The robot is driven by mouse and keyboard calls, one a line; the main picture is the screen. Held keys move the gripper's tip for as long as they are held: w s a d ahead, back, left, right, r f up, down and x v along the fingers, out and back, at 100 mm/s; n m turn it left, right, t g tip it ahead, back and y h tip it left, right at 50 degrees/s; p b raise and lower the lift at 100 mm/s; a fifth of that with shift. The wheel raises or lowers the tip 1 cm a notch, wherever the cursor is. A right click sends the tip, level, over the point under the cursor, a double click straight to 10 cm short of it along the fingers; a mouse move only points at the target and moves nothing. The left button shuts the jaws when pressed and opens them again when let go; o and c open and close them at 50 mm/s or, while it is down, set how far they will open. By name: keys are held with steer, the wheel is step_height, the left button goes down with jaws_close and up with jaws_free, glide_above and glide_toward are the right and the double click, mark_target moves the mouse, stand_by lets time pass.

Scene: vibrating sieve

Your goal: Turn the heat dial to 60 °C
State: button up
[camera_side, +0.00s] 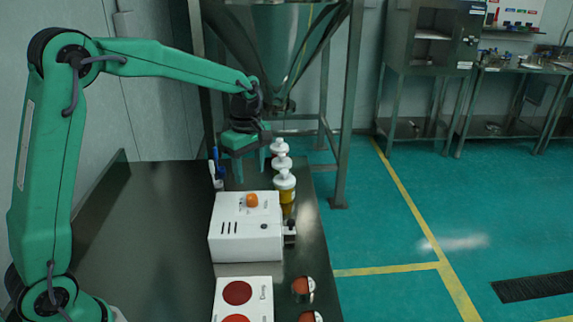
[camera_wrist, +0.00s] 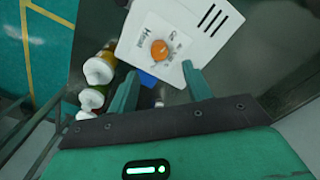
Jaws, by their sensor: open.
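The heat dial is an orange knob (camera_side: 252,200) on top of a white box (camera_side: 245,240) on the dark bench. In the wrist view the knob (camera_wrist: 159,50) sits on the white panel (camera_wrist: 150,20), just beyond my fingertips and between their lines. Small markings surround it, too small to read, so I cannot tell its setting. My gripper (camera_side: 250,171) points down behind the box, above the bench, apart from the knob. In the wrist view my gripper (camera_wrist: 160,72) is open with nothing between its fingers.
White-capped bottles (camera_side: 284,184) stand in a row right of my gripper, close to it. A blue-and-white item (camera_side: 216,165) stands on its left. A white panel with red discs (camera_side: 243,302) lies in front. The bench's left side is clear. A steel hopper (camera_side: 280,40) hangs behind.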

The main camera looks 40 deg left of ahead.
mark_target(252, 196)
steer(key=shift+w+f, duration=0.1)
steer(key=shift+f, duration=0.15)
steer(key=shift+f, duration=3.75)
steer(key=c, duration=1)
